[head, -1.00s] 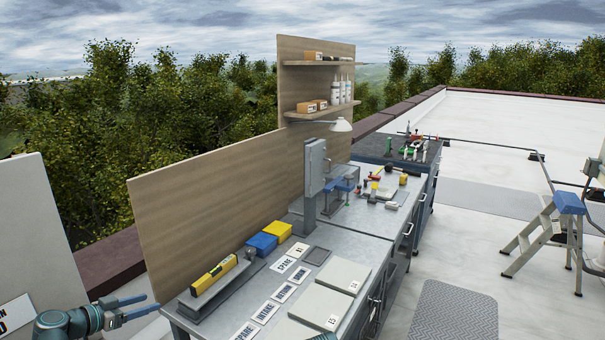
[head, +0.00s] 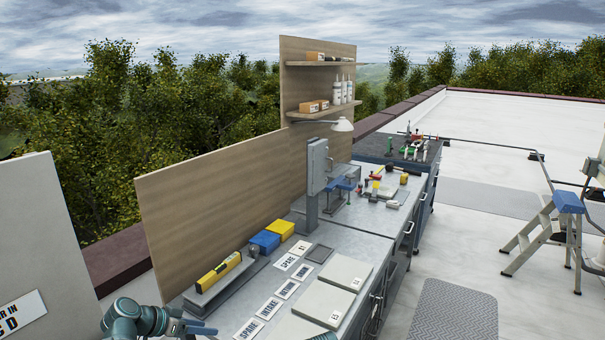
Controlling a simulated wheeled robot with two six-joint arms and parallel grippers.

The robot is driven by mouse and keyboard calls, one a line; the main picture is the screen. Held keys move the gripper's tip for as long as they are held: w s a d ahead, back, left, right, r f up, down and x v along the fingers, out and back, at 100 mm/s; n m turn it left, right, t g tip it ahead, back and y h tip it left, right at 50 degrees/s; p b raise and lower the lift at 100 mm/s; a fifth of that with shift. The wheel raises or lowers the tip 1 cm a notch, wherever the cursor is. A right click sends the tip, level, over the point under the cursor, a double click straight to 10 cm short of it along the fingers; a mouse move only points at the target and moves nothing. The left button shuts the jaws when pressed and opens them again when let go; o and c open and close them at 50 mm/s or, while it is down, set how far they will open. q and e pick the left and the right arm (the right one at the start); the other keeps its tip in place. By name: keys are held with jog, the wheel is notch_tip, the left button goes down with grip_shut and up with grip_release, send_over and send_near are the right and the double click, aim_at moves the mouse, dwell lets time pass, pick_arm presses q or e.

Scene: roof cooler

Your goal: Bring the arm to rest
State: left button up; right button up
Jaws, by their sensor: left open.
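My left arm comes in at the bottom left, and my left gripper (head: 198,327) is open with blue fingers. It points right, at the near left end of the grey workbench (head: 345,242), and nothing shows between its fingers. I cannot tell whether it touches the bench edge. A small teal bit at the bottom edge seems to be part of my right arm; the right gripper is not in view.
A yellow level (head: 218,272) lies on a grey block near the left gripper. Blue (head: 265,241) and yellow (head: 281,229) boxes, label cards (head: 270,308) and pale panels (head: 347,272) lie on the bench. A wooden backboard (head: 215,200) stands behind; a white panel (head: 40,225) stands left.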

pick_arm(q)
jog(key=s+d+f+n+g+y, duration=0.1)
jog(key=s+d+f+g+y, duration=0.2)
jog(key=s+d, duration=0.6)
jog(key=s+d+f+n+g+y, duration=0.1)
jog(key=s+d+f+g+y, duration=0.2)
jog(key=s+d, duration=0.6)
jog(key=d+y, duration=0.2)
jog(key=shift+s+d+f+g+y+p, duration=0.2)
jog(key=shift+d+f+g+y+p, duration=0.1)
jog(key=shift+f+g+p, duration=0.1)
